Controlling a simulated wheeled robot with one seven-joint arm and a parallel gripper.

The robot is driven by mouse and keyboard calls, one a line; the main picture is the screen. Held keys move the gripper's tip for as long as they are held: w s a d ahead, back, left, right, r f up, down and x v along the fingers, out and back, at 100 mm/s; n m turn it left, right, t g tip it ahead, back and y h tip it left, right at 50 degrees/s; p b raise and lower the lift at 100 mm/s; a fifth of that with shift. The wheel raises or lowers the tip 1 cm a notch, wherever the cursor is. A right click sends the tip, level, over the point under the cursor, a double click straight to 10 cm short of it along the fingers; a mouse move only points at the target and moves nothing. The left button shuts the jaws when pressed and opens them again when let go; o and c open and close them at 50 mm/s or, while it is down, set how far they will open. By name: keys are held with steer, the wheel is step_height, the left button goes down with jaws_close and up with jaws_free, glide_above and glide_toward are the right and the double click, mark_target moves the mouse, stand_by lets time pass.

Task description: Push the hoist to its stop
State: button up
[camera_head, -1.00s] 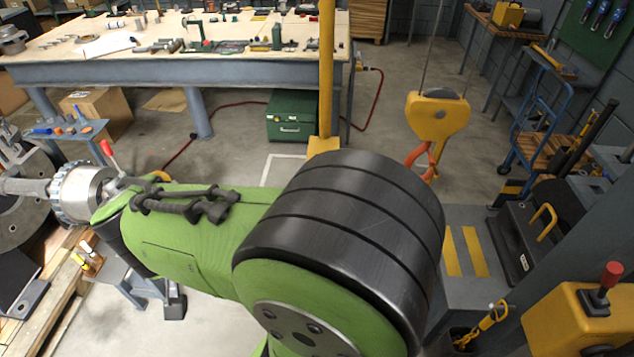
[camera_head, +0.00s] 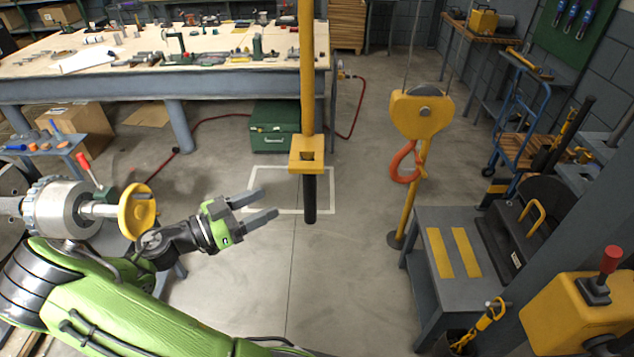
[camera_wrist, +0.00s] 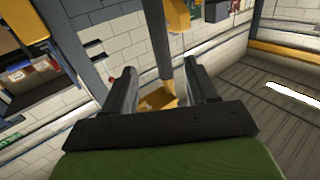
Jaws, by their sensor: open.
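The hoist's yellow hook block (camera_head: 421,116) hangs on cables right of centre in the head view, with an orange hook (camera_head: 403,165) below it. A yellow hanging bar (camera_head: 307,75) with a square bracket (camera_head: 306,154) and a black lower end (camera_head: 309,200) stands upright near the centre; its upper end is out of frame. My gripper (camera_head: 260,204) is open and empty, left of the black end, fingers pointing right towards it, apart in the picture. In the wrist view, a yellow block (camera_wrist: 158,98) shows beyond and between my open fingers (camera_wrist: 163,88).
A yellow post (camera_head: 409,205) stands behind the hook. A low grey stand (camera_head: 430,225) with yellow strips is at right, near a yellow box (camera_head: 575,315) with a red-knobbed lever. A workbench (camera_head: 140,88) spans the back.

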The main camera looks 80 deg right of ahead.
steer(key=p+x, duration=0.1)
steer(key=x, duration=1.3)
steer(key=shift+s, duration=0.25)
steer(key=shift+d, duration=0.1)
jaws_close()
